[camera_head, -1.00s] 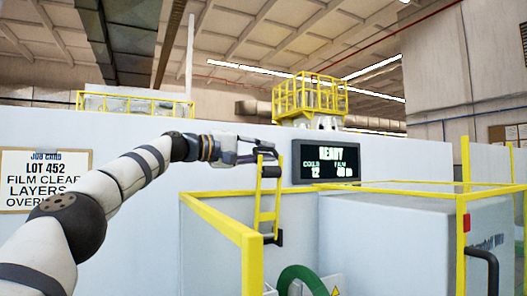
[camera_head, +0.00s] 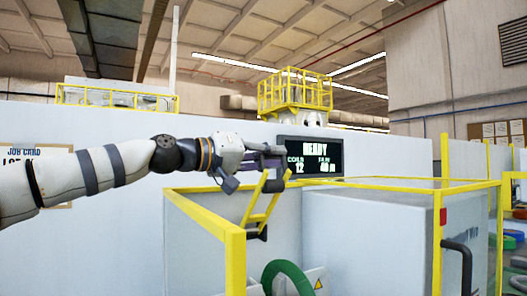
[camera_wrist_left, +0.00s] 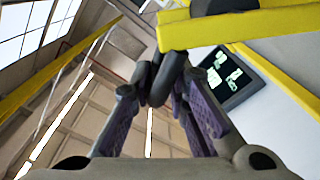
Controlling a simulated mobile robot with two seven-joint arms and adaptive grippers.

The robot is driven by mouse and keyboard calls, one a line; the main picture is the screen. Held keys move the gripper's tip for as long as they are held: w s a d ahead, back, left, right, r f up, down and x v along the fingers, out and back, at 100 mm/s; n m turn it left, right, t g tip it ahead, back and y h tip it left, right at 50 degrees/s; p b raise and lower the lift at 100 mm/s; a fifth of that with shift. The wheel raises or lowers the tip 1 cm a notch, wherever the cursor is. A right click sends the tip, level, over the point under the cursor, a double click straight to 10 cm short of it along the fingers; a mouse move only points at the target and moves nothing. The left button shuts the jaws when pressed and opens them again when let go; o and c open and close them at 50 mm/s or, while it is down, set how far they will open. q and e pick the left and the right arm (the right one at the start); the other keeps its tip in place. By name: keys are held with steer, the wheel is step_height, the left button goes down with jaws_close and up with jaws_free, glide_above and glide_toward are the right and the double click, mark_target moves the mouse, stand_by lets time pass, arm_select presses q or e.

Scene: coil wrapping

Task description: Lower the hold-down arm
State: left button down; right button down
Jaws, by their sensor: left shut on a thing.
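The hold-down arm (camera_head: 257,218) is a yellow two-bar frame with a black grip (camera_head: 275,186) across its top end. It leans to the right inside the yellow-railed enclosure. My left gripper (camera_head: 268,168) is at the top of this arm, shut on the black grip. In the left wrist view, my purple-padded fingers (camera_wrist_left: 160,100) close around a dark bar, next to a yellow bar (camera_wrist_left: 240,27) of the arm. The exact finger contact is partly hidden. A green coil (camera_head: 287,276) shows below the arm. My right gripper is not in view.
Yellow rails (camera_head: 236,255) border the enclosure, with a pale cabinet (camera_head: 370,235) on its right. A display (camera_head: 311,160) reading READY is on the white wall behind, close to my gripper. A black handle (camera_head: 462,258) is at the right.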

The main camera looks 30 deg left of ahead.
arm_select(q)
steer(key=shift+s+d+f+m, duration=0.15)
steer(key=shift+s+d+m, duration=0.35)
steer(key=shift+d, duration=0.2)
steer(key=c, duration=1.7)
jaws_free()
steer(key=shift+d, duration=0.15)
steer(key=shift+f, duration=0.1)
steer(key=shift+w, duration=0.1)
step_height(320, 180, up, 10)
steer(key=shift+r, duration=0.1)
